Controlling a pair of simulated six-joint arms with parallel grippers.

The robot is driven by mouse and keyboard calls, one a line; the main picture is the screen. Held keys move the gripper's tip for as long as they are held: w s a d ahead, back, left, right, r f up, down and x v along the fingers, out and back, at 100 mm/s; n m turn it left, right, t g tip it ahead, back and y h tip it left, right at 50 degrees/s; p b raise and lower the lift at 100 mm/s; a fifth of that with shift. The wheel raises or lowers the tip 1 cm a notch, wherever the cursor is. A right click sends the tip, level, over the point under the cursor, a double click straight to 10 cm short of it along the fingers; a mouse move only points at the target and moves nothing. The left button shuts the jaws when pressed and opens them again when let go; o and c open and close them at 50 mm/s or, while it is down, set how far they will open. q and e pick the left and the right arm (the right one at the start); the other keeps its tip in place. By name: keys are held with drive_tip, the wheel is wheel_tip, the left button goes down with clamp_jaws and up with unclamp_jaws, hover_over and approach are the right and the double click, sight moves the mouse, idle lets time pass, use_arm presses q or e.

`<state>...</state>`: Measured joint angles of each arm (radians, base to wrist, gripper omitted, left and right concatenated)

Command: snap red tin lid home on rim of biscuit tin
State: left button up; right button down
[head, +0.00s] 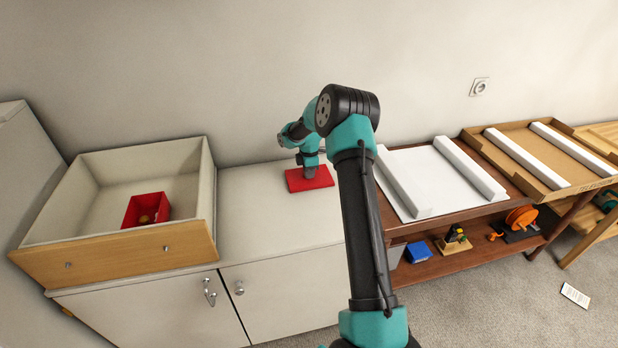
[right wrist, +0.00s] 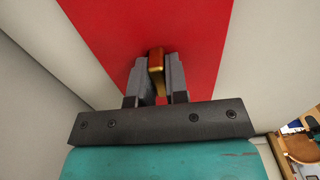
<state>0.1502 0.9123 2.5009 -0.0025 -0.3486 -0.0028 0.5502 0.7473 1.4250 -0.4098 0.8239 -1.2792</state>
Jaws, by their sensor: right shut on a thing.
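The red tin lid (head: 322,183) is a flat red slab over the white cabinet top, left of the brown table. In the right wrist view, its red face (right wrist: 190,35) fills the middle, with a gold knob (right wrist: 156,65) standing on it. My right gripper (head: 311,170) is above the lid, its fingers (right wrist: 156,80) shut on the knob from both sides. Whether the lid rests on the cabinet or hangs just above it, I cannot tell. An open red box (head: 130,212), perhaps the biscuit tin, sits in the drawer with something brownish inside. My left gripper is not in view.
The drawer (head: 115,258) has raised walls around the red box. The cabinet top (head: 270,225) is clear around the lid. A brown table (head: 437,220) at right bears a white panel with rails, with several items on its lower shelf. The wall is close behind.

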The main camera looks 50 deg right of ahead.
drive_tip(key=shift+r, duration=0.1)
drive_tip(key=shift+r, duration=1.45)
drive_tip(key=shift+s+a+r, duration=0.1)
drive_tip(key=shift+r, duration=0.2)
drive_tip(key=s+a, duration=0.3)
drive_tip(key=a, duration=0.1)
drive_tip(key=s+a+r, duration=0.1)
drive_tip(key=s+a, duration=0.6)
drive_tip(key=shift+s+a+r, duration=0.15)
drive_tip(key=shift+a, duration=0.25)
drive_tip(key=shift+r, duration=0.1)
